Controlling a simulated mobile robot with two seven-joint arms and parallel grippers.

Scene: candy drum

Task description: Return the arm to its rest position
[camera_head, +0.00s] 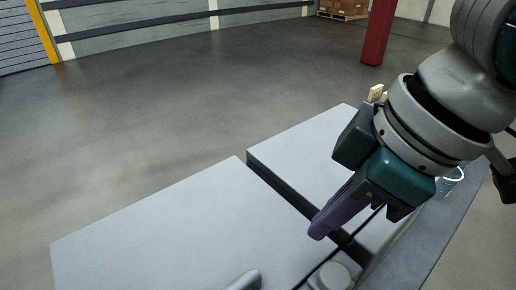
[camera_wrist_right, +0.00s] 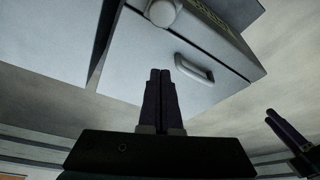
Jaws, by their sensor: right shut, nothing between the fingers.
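My right arm comes in from the upper right of the head view. Its right gripper (camera_head: 320,232) has purple fingers that are closed together, with nothing between them, and it points down and left over the light grey surface (camera_head: 165,215). In the right wrist view the two fingers (camera_wrist_right: 158,82) lie side by side and touch. In the same view, a dark shape with purple fingers (camera_wrist_right: 280,125) at the right edge looks like my left gripper; it is too dark to tell its opening. It does not clearly show in the head view.
A pale box (camera_wrist_right: 225,55) with a handle (camera_wrist_right: 194,68) and round knob (camera_wrist_right: 160,12) is ahead of the fingers in the wrist view. A red post (camera_head: 378,32) is far back. Open floor (camera_head: 150,110) lies left.

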